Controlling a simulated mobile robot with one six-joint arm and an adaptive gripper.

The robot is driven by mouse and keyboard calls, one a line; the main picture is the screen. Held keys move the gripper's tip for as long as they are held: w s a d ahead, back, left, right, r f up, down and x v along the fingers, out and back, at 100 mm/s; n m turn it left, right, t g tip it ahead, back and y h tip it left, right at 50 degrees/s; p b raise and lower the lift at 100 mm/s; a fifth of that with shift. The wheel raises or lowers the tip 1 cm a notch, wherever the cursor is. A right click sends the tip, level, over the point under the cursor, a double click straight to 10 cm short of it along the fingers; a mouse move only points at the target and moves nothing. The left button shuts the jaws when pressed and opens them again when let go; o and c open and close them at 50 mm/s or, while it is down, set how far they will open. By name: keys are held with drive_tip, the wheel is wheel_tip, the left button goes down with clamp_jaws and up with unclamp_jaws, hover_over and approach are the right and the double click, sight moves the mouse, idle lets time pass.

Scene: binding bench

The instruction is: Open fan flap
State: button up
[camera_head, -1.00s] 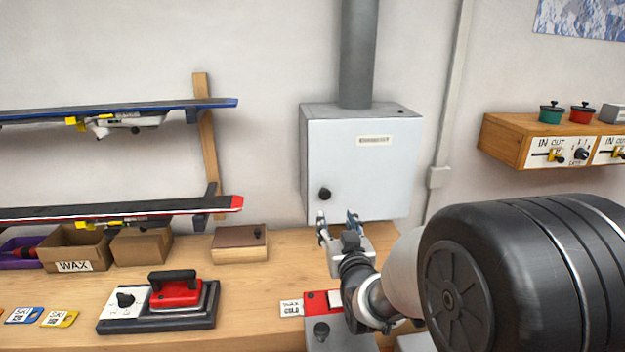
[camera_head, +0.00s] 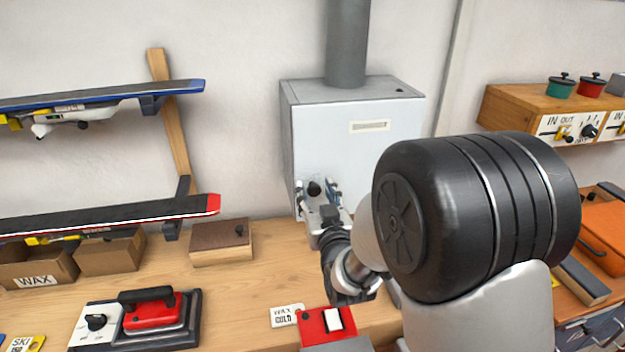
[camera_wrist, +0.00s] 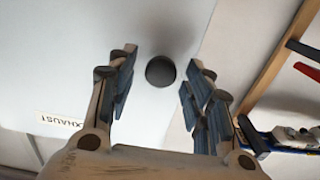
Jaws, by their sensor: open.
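The fan flap is the pale front of the grey exhaust box (camera_head: 345,120), which is fixed to the wall under a round duct. A black round knob (camera_head: 314,188) sits low on its left side. The flap looks shut. My gripper (camera_head: 318,186) is open at the knob, with a finger on each side of it in the head view. In the wrist view the knob (camera_wrist: 160,71) shows between the two blue-padded fingers (camera_wrist: 158,95), apart from both. How far the fingertips reach past the knob I cannot tell.
A wooden bench (camera_head: 255,285) runs below, with a red iron (camera_head: 152,310), a brown box (camera_head: 221,243) and a red switch unit (camera_head: 325,322). Ski racks stand at left. A wooden control shelf (camera_head: 520,105) hangs at right.

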drive_tip(key=shift+w, duration=0.2)
drive_tip(key=shift+s, duration=0.1)
drive_tip(key=shift+c, duration=0.2)
clamp_jaws()
idle(0.3)
